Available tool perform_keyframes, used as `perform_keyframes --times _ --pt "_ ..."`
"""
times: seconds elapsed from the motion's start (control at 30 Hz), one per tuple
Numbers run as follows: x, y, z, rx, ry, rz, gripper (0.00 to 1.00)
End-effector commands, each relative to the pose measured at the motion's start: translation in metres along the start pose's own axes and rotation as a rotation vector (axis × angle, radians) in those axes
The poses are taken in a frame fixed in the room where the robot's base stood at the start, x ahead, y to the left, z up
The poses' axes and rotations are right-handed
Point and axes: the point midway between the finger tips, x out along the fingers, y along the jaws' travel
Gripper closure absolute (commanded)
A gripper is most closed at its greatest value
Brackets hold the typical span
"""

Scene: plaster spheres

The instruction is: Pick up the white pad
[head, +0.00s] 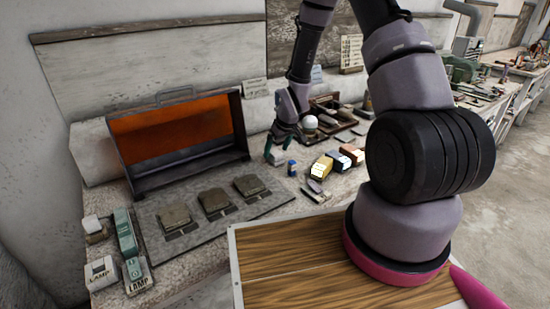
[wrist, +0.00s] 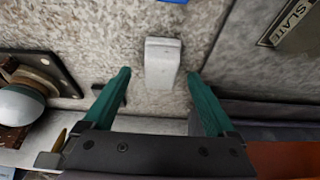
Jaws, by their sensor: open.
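The white pad (wrist: 163,63) is a small pale block lying on the speckled bench top (wrist: 110,40). In the wrist view it sits between the two teal fingers of my gripper (wrist: 159,75), with a gap on each side, nearer the right finger at its lower end. The fingers are spread and hold nothing. In the head view my gripper (head: 276,150) hangs low over the bench, right of the orange-lined box. I cannot make out the pad in the head view; the gripper seems to hide it.
A white sphere (head: 310,122) sits in a tray at the right. The dark box (head: 190,135) with an orange inside stands left, behind a grey slab (head: 160,232) bearing several blocks. Colored blocks (head: 338,161) lie right.

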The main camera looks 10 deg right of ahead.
Motion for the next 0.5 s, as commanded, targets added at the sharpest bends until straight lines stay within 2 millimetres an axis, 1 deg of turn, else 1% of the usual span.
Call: perform_keyframes --times 0.03,0.1,0.2,0.43,0.47,0.5 --pt "0.009 -0.001 0.003 0.0 -0.003 -0.001 0.09" --pt "0.018 -0.001 0.002 0.001 -0.002 0.0 0.09" --pt "0.025 0.0 0.001 0.001 0.0 0.0 0.09" --pt "0.027 0.0 0.001 0.001 0.001 0.001 0.09" --pt "0.027 0.0 0.001 0.001 0.001 0.0 0.13" --pt "0.027 0.0 0.001 0.001 0.001 0.0 0.28"
